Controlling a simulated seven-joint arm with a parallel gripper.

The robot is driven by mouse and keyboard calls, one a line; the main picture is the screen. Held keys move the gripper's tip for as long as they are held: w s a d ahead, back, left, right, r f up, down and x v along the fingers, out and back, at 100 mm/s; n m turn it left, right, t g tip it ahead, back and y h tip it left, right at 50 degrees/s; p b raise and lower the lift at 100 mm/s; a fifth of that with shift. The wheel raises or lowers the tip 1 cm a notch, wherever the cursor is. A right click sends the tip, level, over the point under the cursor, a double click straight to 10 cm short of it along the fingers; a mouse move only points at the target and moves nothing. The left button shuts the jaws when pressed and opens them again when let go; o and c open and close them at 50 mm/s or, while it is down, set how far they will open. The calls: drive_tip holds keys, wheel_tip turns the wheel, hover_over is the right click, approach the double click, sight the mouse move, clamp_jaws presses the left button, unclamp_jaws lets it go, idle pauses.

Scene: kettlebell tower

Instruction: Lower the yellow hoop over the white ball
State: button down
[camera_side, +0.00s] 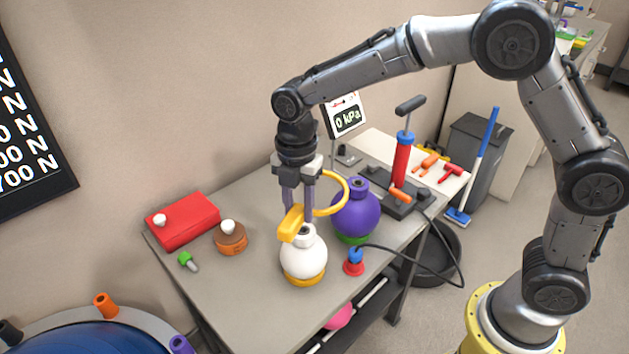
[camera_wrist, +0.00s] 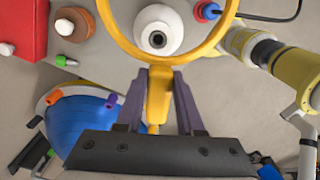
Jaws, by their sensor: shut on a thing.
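The white ball (camera_side: 303,257) stands upright on the table, with a short neck on top and a yellow band at its base. In the wrist view its top (camera_wrist: 158,32) faces me. My gripper (camera_side: 297,217) is shut on the yellow handle (camera_side: 291,226) of the yellow hoop (camera_side: 346,190), with one finger on either side. In the side view the hoop appears higher than the ball and offset to its right. In the wrist view the hoop (camera_wrist: 118,40) frames the ball's top, and its upper part is out of frame. The gap between them is unclear.
A purple ball (camera_side: 356,215) on a green base stands behind right of the white ball. A red-and-blue piece (camera_side: 354,263) stands at its right. A brown-orange weight (camera_side: 231,239), red box (camera_side: 184,220) and green piece (camera_side: 187,260) lie left. A red pump (camera_side: 402,160) stands farther back.

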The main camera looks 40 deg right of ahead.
sight(288, 227)
drive_tip(key=shift+n, duration=0.8)
drive_tip(key=a, duration=0.1)
drive_tip(key=s+a, duration=0.1)
drive_tip(key=a, duration=0.1)
drive_tip(key=s+a, duration=0.1)
drive_tip(key=shift+s+a, duration=0.15)
drive_tip(key=shift+a, duration=0.15)
drive_tip(key=shift+s+a+f, duration=0.1)
drive_tip(key=shift+f, duration=2.15)
drive_tip(key=shift+f, duration=0.1)
drive_tip(key=shift+f, duration=8)
